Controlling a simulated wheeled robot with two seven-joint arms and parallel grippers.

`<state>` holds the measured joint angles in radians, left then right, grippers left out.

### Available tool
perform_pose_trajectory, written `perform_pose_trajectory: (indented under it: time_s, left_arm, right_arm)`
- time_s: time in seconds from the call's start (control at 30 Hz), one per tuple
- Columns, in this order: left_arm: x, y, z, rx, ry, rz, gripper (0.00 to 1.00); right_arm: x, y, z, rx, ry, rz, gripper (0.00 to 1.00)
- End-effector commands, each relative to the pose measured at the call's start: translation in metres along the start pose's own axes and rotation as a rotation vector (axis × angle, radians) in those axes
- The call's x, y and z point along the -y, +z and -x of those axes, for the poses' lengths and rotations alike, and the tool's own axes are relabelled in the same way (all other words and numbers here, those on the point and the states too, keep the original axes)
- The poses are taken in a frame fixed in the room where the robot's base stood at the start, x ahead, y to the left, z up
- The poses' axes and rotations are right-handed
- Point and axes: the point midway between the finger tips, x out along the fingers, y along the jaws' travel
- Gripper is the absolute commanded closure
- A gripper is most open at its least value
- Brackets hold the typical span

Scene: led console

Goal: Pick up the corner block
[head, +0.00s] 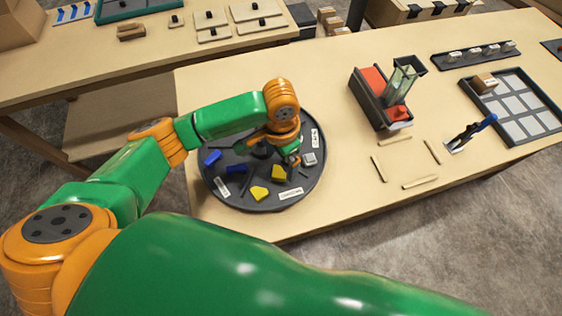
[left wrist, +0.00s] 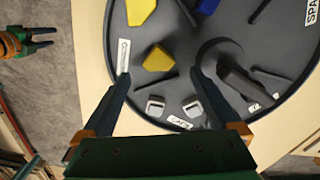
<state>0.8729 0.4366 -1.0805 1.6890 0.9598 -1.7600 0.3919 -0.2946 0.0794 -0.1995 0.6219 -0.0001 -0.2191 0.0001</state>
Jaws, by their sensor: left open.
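Two yellow blocks lie on the dark round tray (head: 225,193), by a white label. One yellow block (head: 279,173) is beside my left gripper (head: 293,163) in the head view. The other yellow block (head: 260,194) is nearer the tray's front edge. In the left wrist view the nearer yellow block (left wrist: 159,59) shows between the open fingertips (left wrist: 158,74), with nothing held. The second yellow block (left wrist: 140,10) is cut by the top edge. My right gripper (left wrist: 53,37) shows at the left wrist view's upper left, fingers apart and empty, above the floor.
The tray also has grey blocks (left wrist: 156,105), blue blocks (head: 212,157), dark dividers and a central post (left wrist: 220,58).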

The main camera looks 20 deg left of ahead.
Motion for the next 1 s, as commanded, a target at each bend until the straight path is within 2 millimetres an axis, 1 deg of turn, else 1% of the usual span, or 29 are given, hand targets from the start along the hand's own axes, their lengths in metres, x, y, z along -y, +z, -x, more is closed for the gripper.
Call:
perform_pose_trajectory:
  time_s: [0.03, 0.07, 0.13, 0.2, 0.3, 0.43, 0.47, 0.5, 0.57, 0.6, 0.67, 0.7, 0.77, 0.8, 1.0]
  left_arm:
    - [0.002, 0.002, -0.006, 0.007, -0.001, 0.003, 0.05]
    - [0.002, 0.003, -0.013, 0.006, 0.000, 0.002, 0.05]
    - [0.003, 0.002, -0.028, 0.004, -0.001, 0.003, 0.05]
    - [0.002, 0.002, -0.037, 0.003, -0.001, 0.001, 0.05]
    - [0.003, 0.002, -0.041, 0.000, -0.003, 0.000, 0.05]
    - [0.003, 0.002, -0.041, -0.001, -0.003, 0.000, 0.05]
    - [0.003, 0.002, -0.041, -0.001, -0.003, 0.000, 0.10]
    - [0.003, 0.002, -0.041, -0.001, -0.003, 0.001, 0.21]
    - [0.003, 0.002, -0.041, 0.000, -0.003, 0.001, 0.37]
    - [0.003, 0.002, -0.041, 0.000, -0.003, 0.001, 0.48]
    - [0.003, 0.002, -0.041, 0.000, -0.003, 0.001, 0.64]
    - [0.003, 0.002, -0.041, 0.000, -0.003, 0.001, 0.75]
    - [0.003, 0.002, -0.041, 0.000, -0.003, 0.001, 0.91]
    - [0.003, 0.002, -0.041, 0.000, -0.003, 0.001, 0.93]
    - [0.003, 0.002, -0.040, 0.000, -0.003, 0.001, 0.93]
  right_arm:
    - [0.001, 0.003, 0.007, 0.007, -0.001, 0.000, 0.50]
    - [0.001, 0.005, 0.009, 0.012, -0.002, 0.000, 0.50]
    - [0.001, 0.009, 0.008, 0.019, -0.002, 0.000, 0.50]
    - [0.001, 0.009, 0.008, 0.020, -0.003, 0.000, 0.50]
    - [0.001, 0.008, 0.008, 0.018, -0.002, 0.000, 0.50]
    - [0.001, 0.004, 0.007, 0.010, -0.001, 0.000, 0.50]
    - [0.001, 0.004, 0.007, 0.008, -0.001, 0.000, 0.50]
    - [0.000, 0.003, 0.007, 0.007, -0.001, 0.000, 0.50]
    - [0.000, 0.003, 0.007, 0.007, -0.001, 0.000, 0.50]
    - [0.000, 0.003, 0.007, 0.007, -0.001, 0.000, 0.50]
    - [0.000, 0.003, 0.007, 0.007, -0.001, 0.001, 0.50]
    - [0.000, 0.003, 0.007, 0.007, -0.001, 0.001, 0.50]
    - [0.000, 0.003, 0.007, 0.007, -0.001, 0.001, 0.50]
    - [0.000, 0.003, 0.007, 0.007, -0.001, 0.001, 0.50]
    - [0.000, 0.003, 0.007, 0.007, -0.001, 0.001, 0.50]
